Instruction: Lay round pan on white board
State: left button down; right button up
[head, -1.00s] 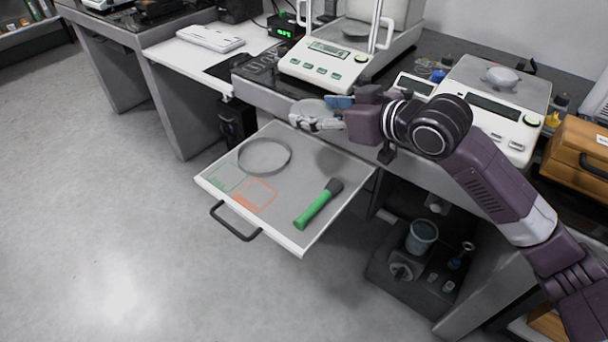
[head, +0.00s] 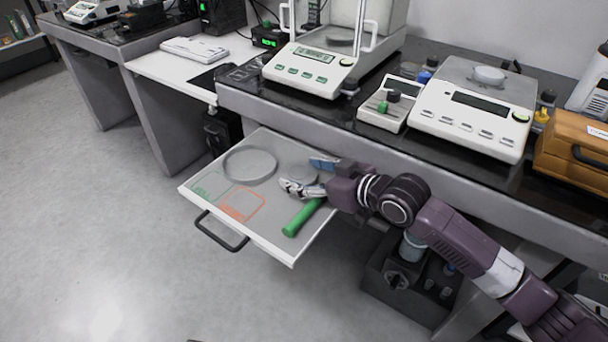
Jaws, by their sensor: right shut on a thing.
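The white board (head: 270,240) is a pulled-out shelf with a dark handle at its front. My left gripper is not in view.
A grey ring (head: 250,164) lies at the board's back left, behind green and orange outlines. A green-handled tool (head: 302,217) lies near the gripper, its head hidden by my right arm. A balance (head: 312,70) and a scale (head: 475,112) stand on the dark bench behind.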

jog(key=o, duration=1.2)
jog(key=shift+f, duration=0.1)
jog(key=shift+r, duration=0.2)
pick_arm(q)
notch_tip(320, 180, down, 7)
jog(key=p, duration=0.2)
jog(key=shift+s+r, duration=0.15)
pick_arm(e)
jog(key=v, duration=1.2)
jog(key=shift+f, duration=0.15)
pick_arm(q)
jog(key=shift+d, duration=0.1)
